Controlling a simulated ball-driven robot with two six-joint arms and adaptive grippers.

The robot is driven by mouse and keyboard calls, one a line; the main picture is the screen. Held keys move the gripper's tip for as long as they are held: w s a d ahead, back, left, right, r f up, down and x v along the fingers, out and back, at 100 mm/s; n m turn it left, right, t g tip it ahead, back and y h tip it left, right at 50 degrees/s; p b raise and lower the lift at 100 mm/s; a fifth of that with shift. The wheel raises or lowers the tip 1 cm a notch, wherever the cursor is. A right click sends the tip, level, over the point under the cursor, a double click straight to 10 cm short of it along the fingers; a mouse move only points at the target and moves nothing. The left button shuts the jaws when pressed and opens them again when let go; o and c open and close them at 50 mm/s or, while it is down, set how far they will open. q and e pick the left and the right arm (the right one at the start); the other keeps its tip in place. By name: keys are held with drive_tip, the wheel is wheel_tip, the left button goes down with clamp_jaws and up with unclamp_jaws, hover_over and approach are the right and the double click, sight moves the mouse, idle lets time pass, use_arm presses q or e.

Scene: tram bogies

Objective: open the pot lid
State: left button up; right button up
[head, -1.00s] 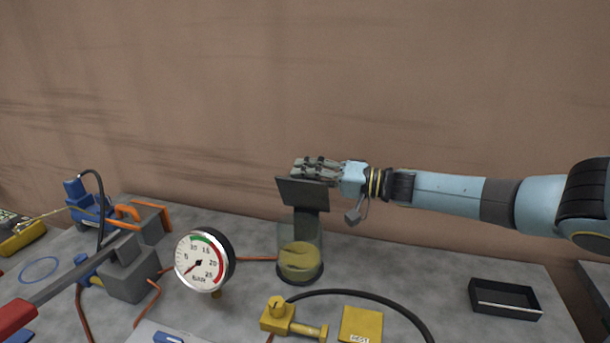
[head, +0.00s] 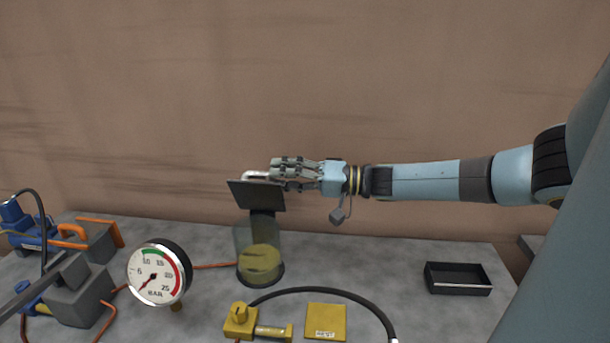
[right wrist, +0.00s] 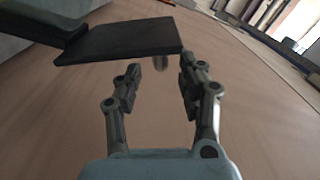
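The pot (head: 260,250) is a clear cylinder with yellow contents, standing on the grey bench. Its dark, flat lid (head: 262,200) stands raised and tilted above the pot, joined by a dark upright at the back. A pale handle (head: 256,175) shows at the lid's upper edge. My right gripper (head: 276,172) is just right of the handle. In the right wrist view its fingers (right wrist: 160,76) are apart, with the lid (right wrist: 120,40) beyond the fingertips and a small part of the handle between them. My left gripper is not in view.
A round pressure gauge (head: 158,273) stands left of the pot. A yellow fitting (head: 240,321), a yellow block (head: 325,322) and a black hose (head: 345,293) lie in front. A black open tray (head: 458,288) is at right. Blue and grey equipment (head: 80,290) fills the left.

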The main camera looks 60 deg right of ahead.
drive_tip(key=v, duration=0.6)
drive_tip(key=shift+s, duration=0.2)
drive_tip(key=shift+d, duration=0.1)
